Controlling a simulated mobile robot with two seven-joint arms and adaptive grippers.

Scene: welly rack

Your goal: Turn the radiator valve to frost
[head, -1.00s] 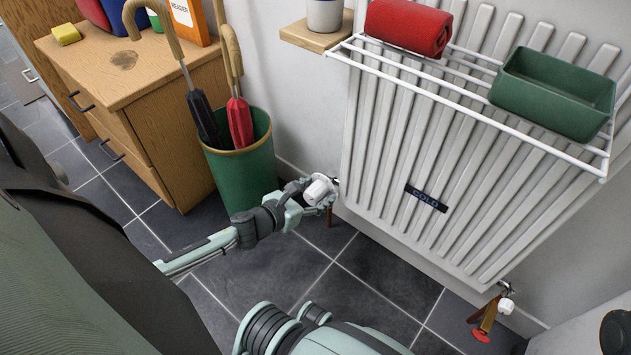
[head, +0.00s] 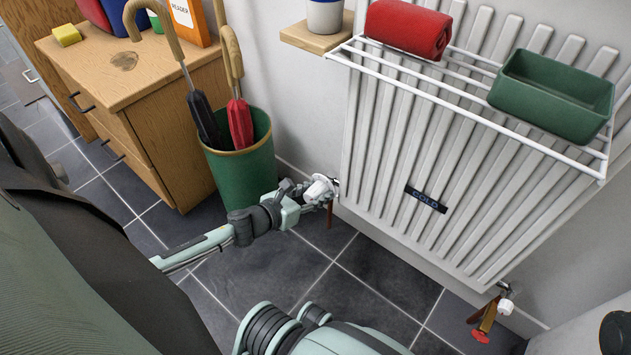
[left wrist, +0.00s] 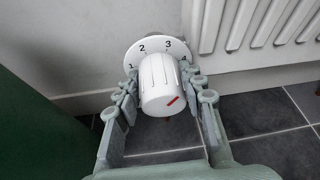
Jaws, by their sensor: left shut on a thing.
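The radiator valve knob (left wrist: 158,85) is white and ribbed, with a red mark low on the right of its end face. Behind it, a white dial (left wrist: 136,54) shows the numbers 1 to 4; no frost mark can be made out, and the lower dial is hidden. In the head view the knob (head: 319,190) sits at the lower left corner of the white radiator (head: 395,170). My left gripper (left wrist: 160,97) is shut on the knob, with fingers on its left and right sides. My right gripper is not in view.
A green bin (head: 243,170) with two umbrellas stands close beside my left wrist. A wire rack (head: 470,100) on the radiator carries a red roll (head: 408,27) and a green tray (head: 553,95). Another valve with a red tag (head: 482,335) is at the lower right.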

